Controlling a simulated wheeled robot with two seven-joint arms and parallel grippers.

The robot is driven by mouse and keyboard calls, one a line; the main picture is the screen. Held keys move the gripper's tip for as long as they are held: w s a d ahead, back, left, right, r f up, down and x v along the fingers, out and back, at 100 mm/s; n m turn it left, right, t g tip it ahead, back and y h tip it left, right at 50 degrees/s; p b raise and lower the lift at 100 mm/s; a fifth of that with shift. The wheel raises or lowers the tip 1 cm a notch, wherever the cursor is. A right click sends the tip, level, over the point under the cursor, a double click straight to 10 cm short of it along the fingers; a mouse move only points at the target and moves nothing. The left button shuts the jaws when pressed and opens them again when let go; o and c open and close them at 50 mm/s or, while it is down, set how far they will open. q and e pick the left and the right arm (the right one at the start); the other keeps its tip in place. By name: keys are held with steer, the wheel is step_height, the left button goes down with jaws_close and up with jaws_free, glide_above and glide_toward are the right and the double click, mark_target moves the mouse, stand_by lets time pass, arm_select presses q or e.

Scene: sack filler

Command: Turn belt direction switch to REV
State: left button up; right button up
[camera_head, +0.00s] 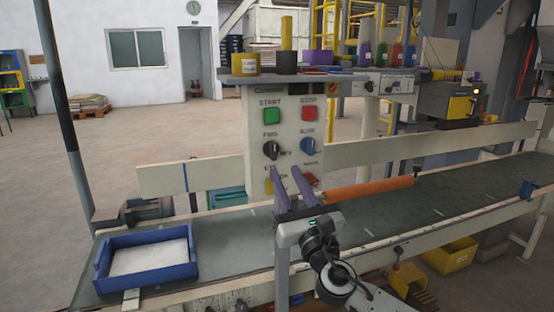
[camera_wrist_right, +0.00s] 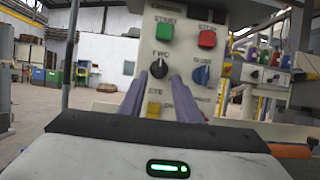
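The belt direction switch is a black knob (camera_head: 271,150) on the pale control panel (camera_head: 290,128), under the label FWD. My right gripper (camera_head: 285,170) is in front of the panel, below the knob in the picture. Its two purple fingers are apart with nothing between them, and they point at the panel in the right wrist view (camera_wrist_right: 157,80). My left gripper is out of view.
A blue knob (camera_head: 308,146) sits right of the black one, with green (camera_head: 272,116) and red (camera_head: 309,112) buttons above. A shelf with jars overhangs the panel. Below run the conveyor belt (camera_head: 390,222), an orange roller (camera_head: 370,191) and a blue tray (camera_head: 193,268).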

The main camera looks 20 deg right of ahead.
mark_target(275, 152)
steer(key=x, duration=0.7)
steer(key=shift+w, duration=0.25)
jaws_close()
